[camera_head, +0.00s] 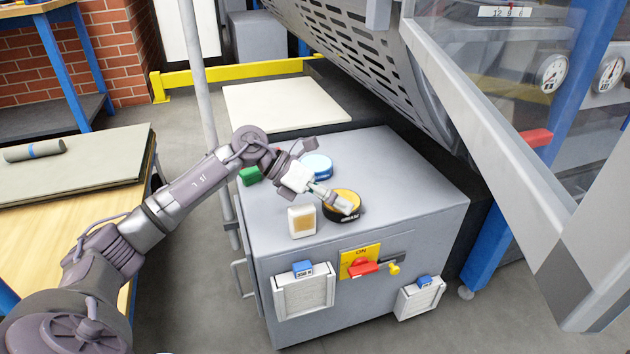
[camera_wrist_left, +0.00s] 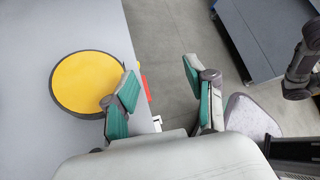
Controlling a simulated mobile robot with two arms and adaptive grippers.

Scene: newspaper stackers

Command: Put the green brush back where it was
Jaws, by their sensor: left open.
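A green block-like thing (camera_head: 250,176), which may be the green brush, lies at the left edge of the grey cabinet top (camera_head: 400,180). My left arm partly covers it, and I cannot make out bristles. My left gripper (camera_head: 335,200) is over the cabinet top at the yellow-topped grease tin (camera_head: 347,196), to the right of the green thing. In the left wrist view the fingers (camera_wrist_left: 160,85) are spread with nothing between them. The yellow tin lid (camera_wrist_left: 88,82) is left of them there. My right gripper is out of view.
A blue-topped tin (camera_head: 317,165) and a white-and-tan block (camera_head: 302,222) stand close to my gripper. A red switch handle (camera_head: 363,268) is on the cabinet front. A sloping grey machine panel (camera_head: 350,60) hangs behind. The cabinet top's right part is clear.

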